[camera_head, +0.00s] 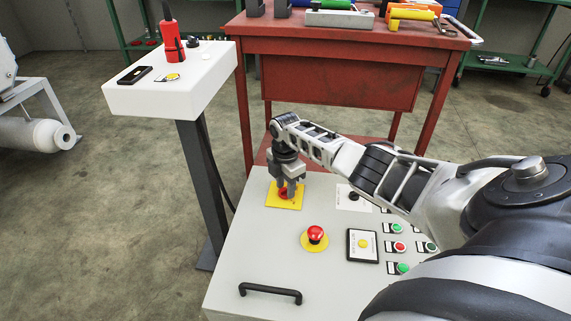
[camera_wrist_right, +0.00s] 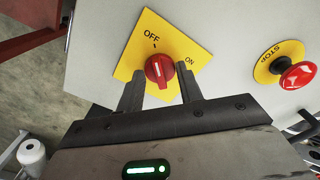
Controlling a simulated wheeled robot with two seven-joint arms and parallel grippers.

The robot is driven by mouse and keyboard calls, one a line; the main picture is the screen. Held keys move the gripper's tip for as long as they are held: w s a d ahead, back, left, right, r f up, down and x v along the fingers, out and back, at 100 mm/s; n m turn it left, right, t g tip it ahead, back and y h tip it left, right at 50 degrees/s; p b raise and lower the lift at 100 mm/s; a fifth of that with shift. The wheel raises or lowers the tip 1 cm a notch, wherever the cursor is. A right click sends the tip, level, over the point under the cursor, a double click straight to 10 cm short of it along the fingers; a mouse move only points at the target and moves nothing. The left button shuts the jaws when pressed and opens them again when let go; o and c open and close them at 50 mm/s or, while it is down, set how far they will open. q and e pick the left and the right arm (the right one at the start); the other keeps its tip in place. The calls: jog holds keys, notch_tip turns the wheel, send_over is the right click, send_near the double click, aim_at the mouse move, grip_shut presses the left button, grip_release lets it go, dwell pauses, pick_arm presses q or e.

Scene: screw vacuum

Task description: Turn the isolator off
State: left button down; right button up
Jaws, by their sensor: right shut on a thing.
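The isolator is a red rotary knob (camera_wrist_right: 160,70) on a yellow plate (camera_wrist_right: 142,48) marked OFF and ON. In the head view the yellow plate (camera_head: 292,203) lies at the far left of the grey control panel (camera_head: 262,262). My right gripper (camera_head: 288,190) points down over it, shut on the red knob. In the wrist view the fingers (camera_wrist_right: 160,90) stand on either side of the knob's near part. The knob's white mark points up, roughly toward the OFF label. My left gripper is not in view.
A red stop button (camera_head: 315,234) on a yellow disc stands nearer on the panel, beside several small buttons and a black handle (camera_head: 270,292). A white pedestal (camera_head: 168,92) stands to the left. A red workbench (camera_head: 340,82) stands behind.

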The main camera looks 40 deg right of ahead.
jog(key=shift+a, duration=0.1)
jog(key=o, duration=1)
jog(key=shift+r, duration=0.3)
notch_tip(320, 180, up, 11)
jog(key=p, duration=0.5)
notch_tip(320, 180, up, 4)
send_over(285, 188)
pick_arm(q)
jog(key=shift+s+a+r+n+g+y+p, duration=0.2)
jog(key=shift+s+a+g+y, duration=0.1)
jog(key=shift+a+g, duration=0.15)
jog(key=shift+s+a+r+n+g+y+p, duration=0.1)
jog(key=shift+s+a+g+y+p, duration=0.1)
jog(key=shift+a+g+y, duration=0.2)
pick_arm(e)
jog(key=shift+r, duration=0.2)
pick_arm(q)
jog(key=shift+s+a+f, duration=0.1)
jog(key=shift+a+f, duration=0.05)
